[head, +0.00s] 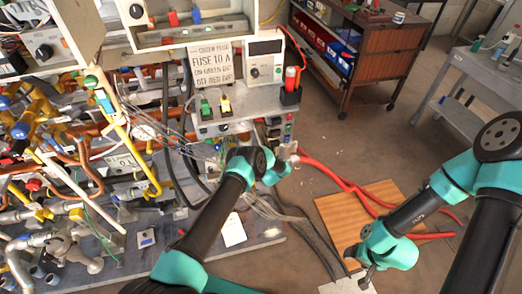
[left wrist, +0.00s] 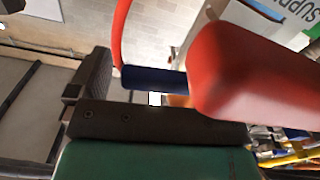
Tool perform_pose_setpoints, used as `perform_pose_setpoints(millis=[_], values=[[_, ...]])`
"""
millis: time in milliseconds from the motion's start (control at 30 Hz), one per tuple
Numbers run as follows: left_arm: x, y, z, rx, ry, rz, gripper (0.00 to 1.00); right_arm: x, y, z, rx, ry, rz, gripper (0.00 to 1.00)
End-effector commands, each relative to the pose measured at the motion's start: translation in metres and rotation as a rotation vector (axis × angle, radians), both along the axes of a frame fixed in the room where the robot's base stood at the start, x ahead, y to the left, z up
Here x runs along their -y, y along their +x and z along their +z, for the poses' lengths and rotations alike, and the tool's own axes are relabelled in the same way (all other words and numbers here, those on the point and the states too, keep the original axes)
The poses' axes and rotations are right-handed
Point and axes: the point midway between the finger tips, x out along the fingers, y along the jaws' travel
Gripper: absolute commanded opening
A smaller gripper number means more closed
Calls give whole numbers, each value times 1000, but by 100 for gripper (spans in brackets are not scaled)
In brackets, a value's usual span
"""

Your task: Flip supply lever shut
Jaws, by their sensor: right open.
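In the left wrist view, a thick red handle-like piece (left wrist: 250,75) fills the right side, close to the camera. A dark blue cylinder (left wrist: 155,79) with a thin red curved piece (left wrist: 120,35) lies beside it. A white panel (left wrist: 275,15) behind carries partly cut lettering that reads like "SUPPL". My left gripper (left wrist: 150,105) shows as black parts in front of these; its grip is not clear. In the head view its wrist is by the red hoses, and its fingertips are hidden. My right gripper (head: 362,278) is open and empty, low at the right. I cannot tell which part is the supply lever.
A grey bench (head: 170,262) holds pipes and valves at the left. A white control box (head: 263,65) stands beside a fuse sign (head: 210,66). Red hoses (head: 345,182) cross the floor and a wooden board (head: 335,215).

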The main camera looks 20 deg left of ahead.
Motion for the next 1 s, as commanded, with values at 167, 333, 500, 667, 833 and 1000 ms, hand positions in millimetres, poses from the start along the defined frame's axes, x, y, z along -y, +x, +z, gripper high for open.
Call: perform_pose_setpoints(millis=[167, 333, 500, 667, 833, 1000], values=[[0, 0, 0, 0, 0, 0, 80, 0, 0, 0, 0, 0, 0, 69], [0, 0, 0, 0, 0, 0, 63, 0, 0, 0, 0, 0, 0, 69], [0, 0, 0, 0, 0, 0, 47, 0, 0, 0, 0, 0, 0, 69], [0, 0, 0, 0, 0, 0, 32, 0, 0, 0, 0, 0, 0, 69], [0, 0, -1, -7, 11, 0, 28, 0, 0, 0, 0, 0, 0, 69], [1, 0, -7, -46, 75, 0, 28, 0, 0, 0, 0, 0, 0, 69]])
